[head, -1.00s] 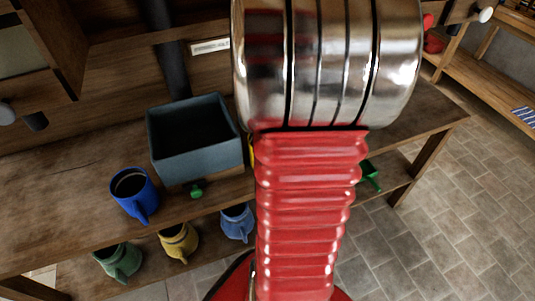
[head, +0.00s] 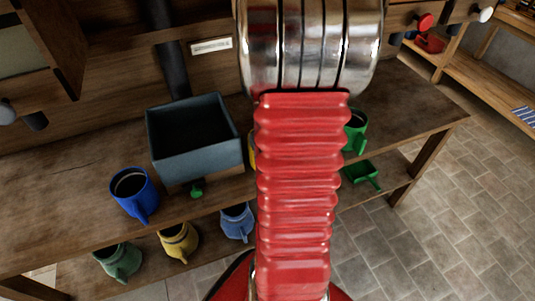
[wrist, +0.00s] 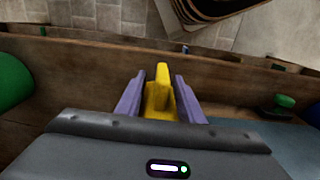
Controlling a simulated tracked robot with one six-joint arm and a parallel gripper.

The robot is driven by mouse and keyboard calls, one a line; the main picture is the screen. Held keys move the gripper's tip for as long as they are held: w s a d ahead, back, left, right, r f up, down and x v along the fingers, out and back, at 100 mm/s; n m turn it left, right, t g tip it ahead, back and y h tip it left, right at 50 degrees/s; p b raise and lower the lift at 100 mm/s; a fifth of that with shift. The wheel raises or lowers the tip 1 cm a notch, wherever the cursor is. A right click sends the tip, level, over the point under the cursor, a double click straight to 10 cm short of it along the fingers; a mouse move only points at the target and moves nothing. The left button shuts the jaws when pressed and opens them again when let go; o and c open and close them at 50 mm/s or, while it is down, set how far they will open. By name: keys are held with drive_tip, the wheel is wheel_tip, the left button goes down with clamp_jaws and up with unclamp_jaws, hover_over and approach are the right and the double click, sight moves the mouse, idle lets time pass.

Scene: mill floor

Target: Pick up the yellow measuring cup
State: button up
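The yellow measuring cup (wrist: 161,100) shows in the wrist view, its narrow handle pointing away from the camera. My gripper (wrist: 158,88) has its two purple fingers apart, one on each side of the yellow piece. A gap shows between each finger and the handle, and the fingers do not visibly press on it. The cup's lower part is hidden by the gripper body. In the head view only a yellow sliver (head: 252,150) shows beside my red arm, and my gripper is hidden there.
A blue mug (head: 133,194) and a grey-blue bin (head: 194,138) stand on the wooden bench left of my arm. A green mug (head: 356,131) stands to the right. Green, yellow and blue jugs sit on the lower shelf, with a green scoop (head: 362,173) farther right.

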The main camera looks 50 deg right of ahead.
drive_tip(key=shift+f, duration=1.15)
drive_tip(key=shift+c, duration=0.3)
clamp_jaws()
